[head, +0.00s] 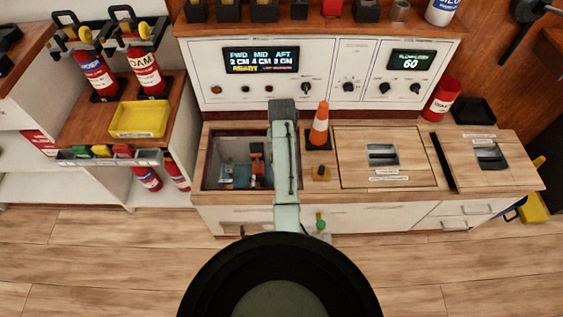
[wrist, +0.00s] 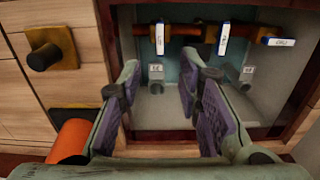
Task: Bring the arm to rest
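My arm (head: 285,165) reaches forward over the counter in the head view, beside the right part of an open compartment (head: 210,170). In the wrist view my gripper (wrist: 160,78) is open, its two purple-padded fingers apart with nothing between them. Whether a finger touches anything there I cannot tell. In the head view the arm hides the gripper.
An orange cone (head: 319,128) stands close to the right of my arm. A yellow-based black knob (head: 320,173) is in front of it. A panel with displays (head: 260,61) rises behind. A yellow tray (head: 139,119) and red extinguishers (head: 144,72) stand left. The floor in front is clear.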

